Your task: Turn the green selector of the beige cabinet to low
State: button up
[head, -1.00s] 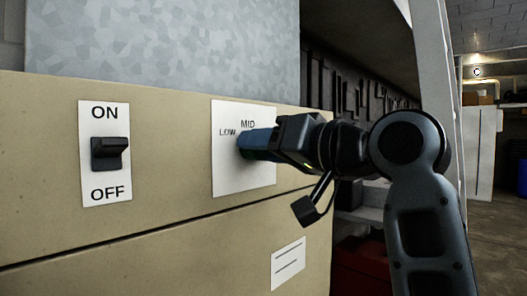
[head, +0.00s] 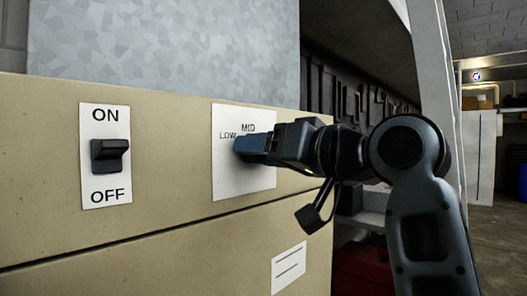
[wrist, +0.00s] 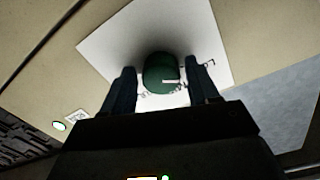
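The beige cabinet (head: 60,230) carries a white plate (head: 225,180) printed LOW and MID. The green selector (wrist: 162,70) shows in the wrist view as a round knob with a pale mark pointing right, toward the side of the partly covered LOW label (wrist: 208,63). My gripper (wrist: 162,78) has one finger on each side of the knob, with thin strips of plate showing between, so it looks open around it. In the head view my gripper (head: 250,148) is at the plate and hides the knob. Part of the label ring is covered by the fingers.
A black ON/OFF switch (head: 109,154) sits on the cabinet to the left of the selector plate. A small lined label (head: 288,267) is below. A pale upright post (head: 437,90) stands to the right, behind my arm.

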jog(key=shift+o, duration=0.5)
jog(key=shift+d, duration=0.1)
jog(key=b+v, duration=0.1)
jog(key=v, duration=0.6)
jog(key=shift+s+d, duration=0.25)
